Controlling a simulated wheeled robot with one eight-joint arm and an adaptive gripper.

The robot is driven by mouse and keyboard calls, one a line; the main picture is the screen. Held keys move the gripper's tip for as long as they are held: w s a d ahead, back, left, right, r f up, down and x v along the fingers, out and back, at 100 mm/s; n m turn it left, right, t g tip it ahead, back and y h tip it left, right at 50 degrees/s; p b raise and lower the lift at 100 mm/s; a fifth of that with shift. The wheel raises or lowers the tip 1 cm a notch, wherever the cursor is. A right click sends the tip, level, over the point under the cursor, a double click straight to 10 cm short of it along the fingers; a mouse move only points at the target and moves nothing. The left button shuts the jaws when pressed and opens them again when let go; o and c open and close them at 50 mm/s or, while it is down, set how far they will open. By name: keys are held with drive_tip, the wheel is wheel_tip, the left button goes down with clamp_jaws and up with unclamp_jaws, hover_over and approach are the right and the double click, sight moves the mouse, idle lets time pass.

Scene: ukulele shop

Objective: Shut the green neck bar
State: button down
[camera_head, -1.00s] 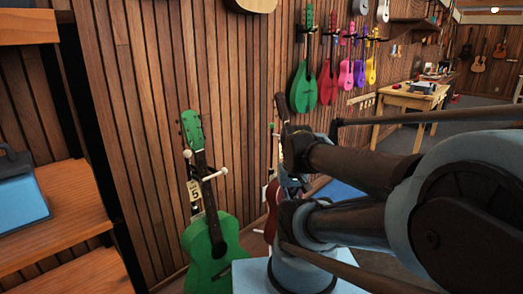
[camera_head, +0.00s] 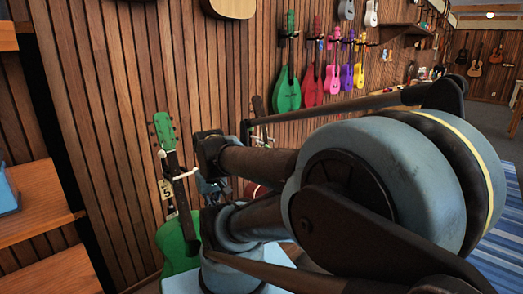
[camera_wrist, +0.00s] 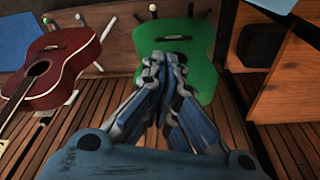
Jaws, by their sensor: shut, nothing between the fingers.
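The green guitar (camera_head: 178,240) stands upright on a stand at the left of the head view, against the slatted wall. A pale neck bar (camera_head: 184,175) with a white end crosses its neck, above a tag marked 5. The bar slants up to the right; I cannot tell whether it is latched. In the wrist view the green guitar's body (camera_wrist: 207,45) lies just beyond my gripper (camera_wrist: 165,60). My gripper is shut and empty, its tips overlapping the guitar's body in the picture. Contact cannot be told. In the head view my arm hides most of my gripper.
A red guitar (camera_wrist: 57,65) is at the left in the wrist view, beside several thin pegs. Wooden shelves (camera_head: 40,205) stand at the left of the head view. Small coloured ukuleles hang on the wall behind. A striped blue rug (camera_head: 495,255) lies at the right.

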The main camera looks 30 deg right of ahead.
drive_tip(key=w+d+r+m+g+h, duration=0.1)
drive_tip(key=w+d+r+m, duration=0.3)
drive_tip(key=w+r+m, duration=0.15)
drive_tip(key=w+d+r+m+h, duration=0.1)
drive_tip(key=w+d+r+m, duration=0.3)
drive_tip(key=r, duration=0.2)
drive_tip(key=w+d+r+m+g+h, duration=0.1)
drive_tip(key=w+d+r+m, duration=0.3)
drive_tip(key=w+d+m, duration=0.25)
drive_tip(key=w+d+r+m+g, duration=0.1)
drive_tip(key=w+d+r+m, duration=0.2)
drive_tip(key=w+d+m, duration=0.4)
drive_tip(key=s+d+f+n, duration=0.2)
drive_tip(key=d+f, duration=0.6)
drive_tip(key=f, duration=0.2)
drive_tip(key=shift+d, duration=0.15)
drive_tip(key=shift+f, duration=0.1)
